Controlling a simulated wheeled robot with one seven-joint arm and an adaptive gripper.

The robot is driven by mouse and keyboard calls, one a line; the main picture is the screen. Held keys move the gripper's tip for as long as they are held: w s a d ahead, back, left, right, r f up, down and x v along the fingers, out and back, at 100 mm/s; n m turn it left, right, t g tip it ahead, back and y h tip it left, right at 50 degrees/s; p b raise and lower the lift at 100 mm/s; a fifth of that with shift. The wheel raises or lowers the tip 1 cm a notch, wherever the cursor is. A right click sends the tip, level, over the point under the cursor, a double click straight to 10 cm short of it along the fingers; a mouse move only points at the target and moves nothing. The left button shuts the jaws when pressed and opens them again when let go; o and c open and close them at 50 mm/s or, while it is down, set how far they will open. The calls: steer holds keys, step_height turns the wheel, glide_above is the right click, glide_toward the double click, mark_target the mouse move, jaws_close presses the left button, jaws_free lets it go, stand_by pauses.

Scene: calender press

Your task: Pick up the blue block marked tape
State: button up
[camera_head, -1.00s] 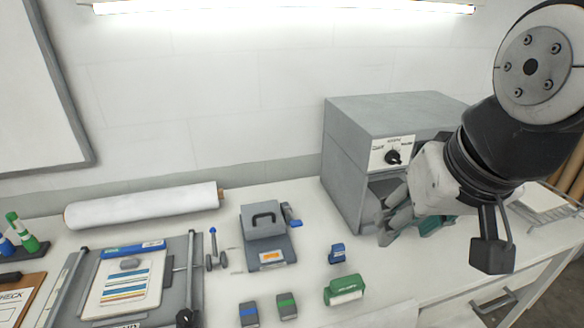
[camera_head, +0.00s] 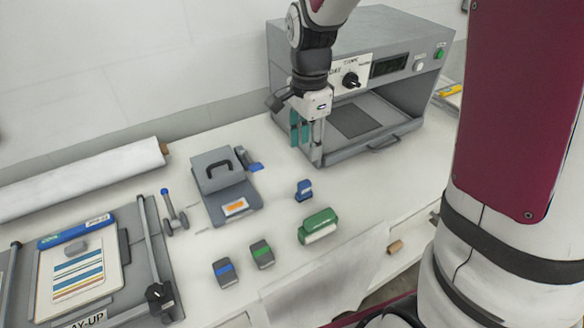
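A small blue block (camera_head: 304,190) stands on the white table in the head view, in front of the press's left corner. Its marking is too small to read. My gripper (camera_head: 305,142) points down above and behind the blue block, by the press's left front edge. Its teal-padded fingers look apart, with nothing seen between them. It does not touch the blue block.
A green block (camera_head: 319,226) stands just in front of the blue one. Grey blocks with a blue band (camera_head: 225,273) and a green band (camera_head: 262,254) lie to the left. The grey press (camera_head: 400,45) stands behind. A grey device (camera_head: 217,175) is at left.

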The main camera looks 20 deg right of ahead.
mark_target(303, 183)
step_height(303, 183, down, 8)
steer(key=shift+f, duration=0.15)
steer(key=shift+s+a+f+p, duration=0.15)
steer(key=shift+f+p, duration=0.65)
steer(key=shift+f, duration=1.85)
jaws_close()
